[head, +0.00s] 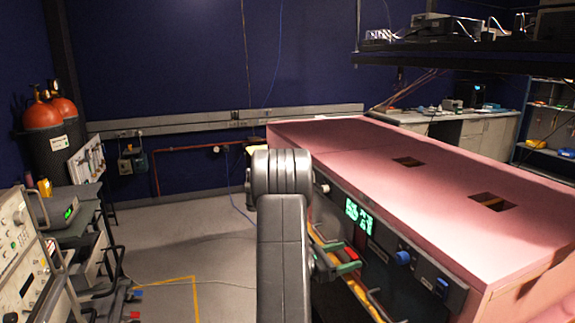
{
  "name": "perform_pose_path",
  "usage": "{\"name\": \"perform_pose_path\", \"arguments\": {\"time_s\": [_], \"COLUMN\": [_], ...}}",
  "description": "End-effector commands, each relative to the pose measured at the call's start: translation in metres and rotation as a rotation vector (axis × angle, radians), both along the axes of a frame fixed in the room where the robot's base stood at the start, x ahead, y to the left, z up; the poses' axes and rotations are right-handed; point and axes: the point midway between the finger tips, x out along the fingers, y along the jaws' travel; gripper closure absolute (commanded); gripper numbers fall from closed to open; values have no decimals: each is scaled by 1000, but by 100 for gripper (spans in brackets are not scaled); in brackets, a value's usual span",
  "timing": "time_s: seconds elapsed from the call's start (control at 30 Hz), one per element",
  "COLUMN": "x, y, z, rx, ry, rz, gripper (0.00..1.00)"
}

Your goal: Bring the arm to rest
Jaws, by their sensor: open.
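My arm (283,230) rises from the bottom middle of the head view. Its dark grey lower link stands upright and ends in a rounded joint (282,172) at the top. The links beyond that joint and my gripper do not show in this view. The arm stands in front of the left end of the pink foam enclosure (440,180) and hides part of its front.
The enclosure's dark front panel (390,262) has green displays, knobs and handles close to the right of my arm. An instrument cart (25,255) stands at the left, with orange-topped cylinders (42,118) behind it. Grey floor (185,235) between is mostly clear.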

Motion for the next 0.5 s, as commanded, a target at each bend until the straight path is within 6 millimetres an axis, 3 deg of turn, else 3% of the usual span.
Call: {"name": "perform_pose_path", "arguments": {"time_s": [0.27, 0.5], "x": [0, -7], "y": [2, 23], "z": [0, -1], "rx": [0, 0], "ry": [0, 0], "rz": [1, 5], "gripper": [27, 27]}}
